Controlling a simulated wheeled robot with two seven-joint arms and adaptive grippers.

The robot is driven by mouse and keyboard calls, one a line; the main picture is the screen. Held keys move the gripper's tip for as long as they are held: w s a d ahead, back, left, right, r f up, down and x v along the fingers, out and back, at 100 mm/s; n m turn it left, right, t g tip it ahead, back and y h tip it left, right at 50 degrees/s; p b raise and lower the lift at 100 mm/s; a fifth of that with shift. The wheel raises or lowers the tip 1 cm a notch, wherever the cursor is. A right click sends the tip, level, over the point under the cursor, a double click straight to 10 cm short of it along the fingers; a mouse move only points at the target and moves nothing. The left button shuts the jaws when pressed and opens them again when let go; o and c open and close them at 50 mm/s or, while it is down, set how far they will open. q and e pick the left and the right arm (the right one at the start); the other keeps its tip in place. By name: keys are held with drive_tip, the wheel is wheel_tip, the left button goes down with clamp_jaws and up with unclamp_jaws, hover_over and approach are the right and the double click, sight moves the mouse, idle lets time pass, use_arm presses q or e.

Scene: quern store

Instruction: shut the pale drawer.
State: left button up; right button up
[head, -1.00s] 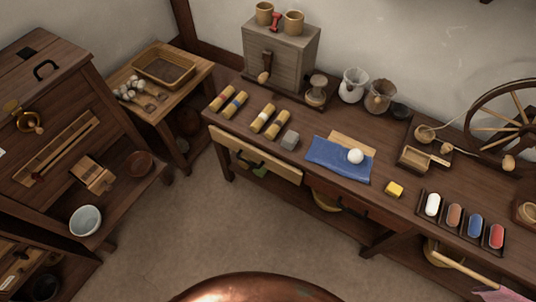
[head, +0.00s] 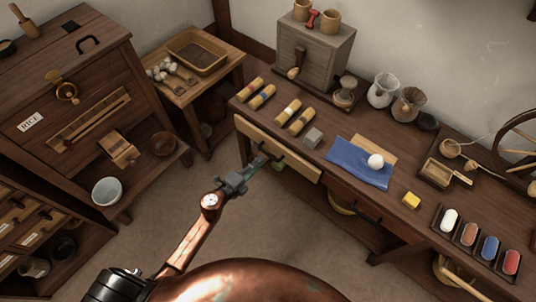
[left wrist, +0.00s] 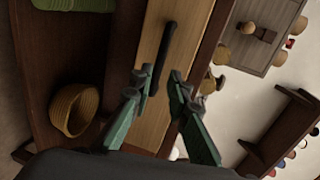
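The pale drawer (head: 300,167) is in the left front of the long dark table in the head view. Its front seems to stand a little proud of the table edge; how far is hard to tell. It has a dark bar handle (left wrist: 166,52). My left gripper (head: 258,163) reaches up from below to just in front of the drawer. In the left wrist view my left gripper (left wrist: 159,76) is open, its fingers apart, with the lower end of the handle between or just beyond the tips. Contact cannot be told. My right gripper is not in view.
The table (head: 395,205) carries yellow rolls, a grey block, a blue cloth (head: 355,165) and colour pots. A basket (left wrist: 75,110) and a green thing (left wrist: 72,4) are under it. A dark cabinet (head: 75,60) stands left. Floor between is clear.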

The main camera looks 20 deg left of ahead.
sight(268, 154)
use_arm(q)
drive_tip(key=b+x, duration=0.1)
drive_tip(key=x, duration=0.5)
drive_tip(key=shift+w+f, duration=0.15)
drive_tip(key=shift+w, duration=0.1)
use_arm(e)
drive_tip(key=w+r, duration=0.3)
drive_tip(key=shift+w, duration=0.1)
use_arm(q)
drive_tip(key=shift+c, duration=0.5)
clamp_jaws()
